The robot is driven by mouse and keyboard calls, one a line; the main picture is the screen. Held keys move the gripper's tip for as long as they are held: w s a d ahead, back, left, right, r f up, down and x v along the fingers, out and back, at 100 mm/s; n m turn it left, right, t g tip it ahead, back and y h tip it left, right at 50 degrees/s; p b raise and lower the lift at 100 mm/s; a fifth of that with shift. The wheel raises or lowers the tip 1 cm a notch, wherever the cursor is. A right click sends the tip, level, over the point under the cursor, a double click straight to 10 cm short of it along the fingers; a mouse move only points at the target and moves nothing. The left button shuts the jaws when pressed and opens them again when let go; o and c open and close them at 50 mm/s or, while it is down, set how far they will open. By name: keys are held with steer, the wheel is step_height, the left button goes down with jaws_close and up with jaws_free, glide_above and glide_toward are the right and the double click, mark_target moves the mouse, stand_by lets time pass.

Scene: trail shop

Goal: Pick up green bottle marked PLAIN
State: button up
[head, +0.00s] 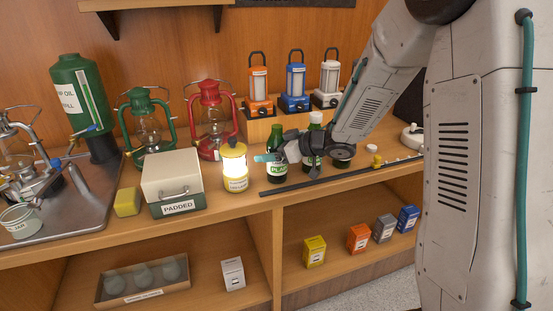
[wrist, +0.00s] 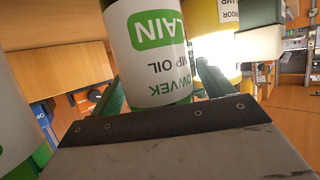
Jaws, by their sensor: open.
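In the wrist view my gripper (wrist: 160,80) is open, with one finger on each side of the bottle. Whether the fingers touch it I cannot tell.
A second bottle (head: 315,122) stands just right, partly behind my arm. A dark bar (head: 300,185) runs along the counter front. Red (head: 211,120) and green (head: 148,125) lanterns stand behind.

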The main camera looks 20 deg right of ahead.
mark_target(272, 138)
steer(key=c, duration=1.2)
steer(key=shift+c, duration=0.2)
steer(key=shift+r, duration=0.2)
steer(key=shift+r, duration=1.65)
steer(key=s+d+r, duration=0.1)
steer(key=s+d, duration=1)
steer(key=shift+d+r, duration=0.15)
steer(key=shift+d, duration=0.05)
